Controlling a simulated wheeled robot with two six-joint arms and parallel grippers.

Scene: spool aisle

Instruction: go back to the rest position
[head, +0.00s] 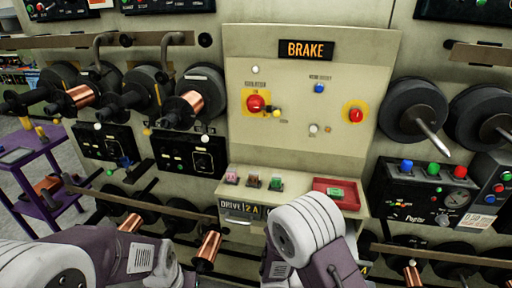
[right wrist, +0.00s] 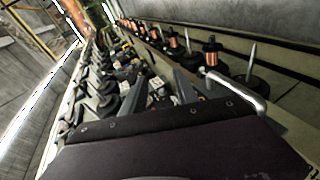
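No task object is named, so only my arms bear on it. My right arm comes up from the bottom middle in the head view, with its white rounded joint in front of the DRIVE 2A box (head: 241,210). Its gripper does not show there. In the right wrist view my right gripper (right wrist: 157,93) shows two dark fingers standing apart, with nothing seen between them. My left arm lies along the bottom left in the head view, and its gripper is out of view.
A BRAKE panel (head: 300,100) with a red button (head: 256,103) faces me. A red tray (head: 335,193) sits on the ledge below. Copper spools (head: 188,108) fill the left, and bare spindles (head: 430,135) stick out at right. A purple cart (head: 35,175) stands far left.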

